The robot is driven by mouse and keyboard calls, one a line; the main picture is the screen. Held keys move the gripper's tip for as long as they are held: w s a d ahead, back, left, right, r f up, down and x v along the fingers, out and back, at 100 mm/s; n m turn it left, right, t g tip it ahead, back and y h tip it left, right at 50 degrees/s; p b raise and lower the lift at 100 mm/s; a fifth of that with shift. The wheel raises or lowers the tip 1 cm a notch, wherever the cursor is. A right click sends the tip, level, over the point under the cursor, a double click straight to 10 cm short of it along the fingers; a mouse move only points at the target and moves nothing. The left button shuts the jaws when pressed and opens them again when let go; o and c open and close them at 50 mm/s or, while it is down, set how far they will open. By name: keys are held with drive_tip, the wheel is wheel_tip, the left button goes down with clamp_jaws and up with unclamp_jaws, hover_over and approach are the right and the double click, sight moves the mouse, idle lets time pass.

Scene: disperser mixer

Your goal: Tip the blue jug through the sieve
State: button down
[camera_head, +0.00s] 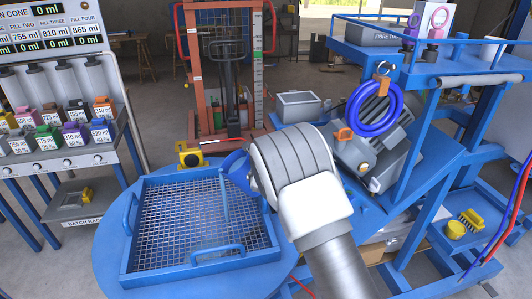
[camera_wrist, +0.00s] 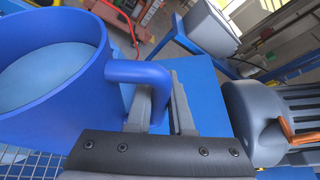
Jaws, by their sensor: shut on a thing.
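The blue jug (camera_head: 236,168) is tilted over the right part of the sieve (camera_head: 160,271), a blue-framed square mesh tray with handles. A thin pale-blue stream falls from the jug's lip onto the mesh. In the wrist view the jug (camera_wrist: 92,98) fills the left side, with light blue liquid inside, and a bit of the sieve's mesh (camera_wrist: 32,166) shows below it. My gripper (camera_wrist: 166,98) is shut on the jug's handle (camera_wrist: 135,72), one finger on each side. In the head view my wrist hides the gripper and most of the jug.
The sieve rests on a round blue table (camera_head: 110,240). A yellow tape measure (camera_head: 188,155) lies behind it. A grey motor (camera_head: 372,155) and coiled blue hose (camera_head: 375,108) stand right of my arm. A rack of colored containers (camera_head: 65,125) is at left, a grey bin (camera_head: 298,105) behind.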

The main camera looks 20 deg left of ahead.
sight(242, 155)
drive_tip(key=n+p, duration=0.1)
drive_tip(key=p, duration=0.1)
drive_tip(key=a+r+n+t+p, duration=0.1)
drive_tip(key=p, duration=0.1)
drive_tip(key=shift+s+a+r+h, duration=0.2)
drive_tip(key=shift+s+r+h, duration=0.1)
drive_tip(key=shift+h, duration=0.1)
drive_tip(key=shift+s+a+r+n+t+h+p, duration=0.1)
drive_tip(key=shift+s+a+n+t+h+p, duration=0.15)
drive_tip(key=shift+n, duration=0.3)
drive_tip(key=shift+s+a+n+t+h+p, duration=0.15)
drive_tip(key=shift+a+n+t+p, duration=0.15)
drive_tip(key=shift+n, duration=0.25)
drive_tip(key=a+n+b, duration=0.1)
drive_tip(key=s+a+f+n+t+b, duration=0.1)
drive_tip(key=a+n, duration=0.1)
drive_tip(key=s+a+n+t+b, duration=0.1)
drive_tip(key=a, duration=0.1)
drive_tip(key=shift+s+f+n+h, duration=0.15)
drive_tip(key=shift+f+n+h, duration=0.15)
wheel_tip(242, 155, up, 4)
drive_tip(key=p, duration=0.2)
drive_tip(key=shift+p, duration=0.35)
